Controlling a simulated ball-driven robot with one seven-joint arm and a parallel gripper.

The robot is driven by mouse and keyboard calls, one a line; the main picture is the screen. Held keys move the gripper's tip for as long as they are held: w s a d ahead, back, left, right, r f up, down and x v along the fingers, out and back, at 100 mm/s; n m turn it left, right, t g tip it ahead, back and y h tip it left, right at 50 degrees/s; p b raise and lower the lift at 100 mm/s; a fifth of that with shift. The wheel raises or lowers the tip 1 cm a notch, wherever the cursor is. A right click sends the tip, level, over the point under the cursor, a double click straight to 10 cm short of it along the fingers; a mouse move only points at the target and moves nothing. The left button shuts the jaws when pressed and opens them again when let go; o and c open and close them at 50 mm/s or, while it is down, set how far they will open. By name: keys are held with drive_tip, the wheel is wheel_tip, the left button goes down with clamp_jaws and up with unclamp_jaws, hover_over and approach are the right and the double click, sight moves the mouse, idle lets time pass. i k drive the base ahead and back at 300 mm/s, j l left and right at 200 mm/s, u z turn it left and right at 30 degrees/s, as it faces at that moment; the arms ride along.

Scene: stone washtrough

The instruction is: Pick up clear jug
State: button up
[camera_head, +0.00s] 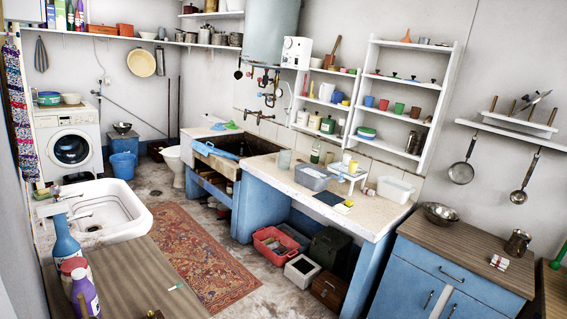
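A small, pale grey see-through vessel (284,159) stands upright on the light worktop (265,168), just right of the dark stone trough. It looks like the clear jug, but it is too small here to make out a handle or spout. It is left of the green-labelled bottle (315,152) and behind a translucent tub (311,177). My gripper does not show, and the vessel is far across the room from the camera.
A patterned rug (205,262) covers the floor aisle. A white washbasin (97,212) and spray bottles (64,240) stand at left. A red crate (277,245) and boxes lie under the worktop. A blue cabinet (440,279) is at right.

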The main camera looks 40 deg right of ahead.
sight(285, 155)
drive_tip(key=i+l+z, duration=1.2)
drive_tip(key=i+z, duration=0.4)
drive_tip(key=i+u, duration=0.3)
drive_tip(key=i, duration=0.35)
drive_tip(key=i+l+u, duration=0.3)
drive_tip(key=i, duration=0.35)
drive_tip(key=i+j+u, duration=0.15)
drive_tip(key=i+u, duration=1)
drive_tip(key=i+j+z, duration=0.2)
drive_tip(key=i, duration=1)
drive_tip(key=i+z, duration=0.25)
drive_tip(key=z, duration=0.15)
drive_tip(key=i+z, duration=0.25)
drive_tip(key=z, duration=0.2)
drive_tip(key=i+j+z, duration=0.1)
drive_tip(key=z, duration=0.3)
drive_tip(key=i+z, duration=0.25)
drive_tip(key=z, duration=0.2)
drive_tip(key=i+j+z, duration=0.15)
drive_tip(key=z, duration=0.25)
drive_tip(key=i+j+z, duration=0.25)
drive_tip(key=z, duration=0.2)
drive_tip(key=i, duration=0.05)
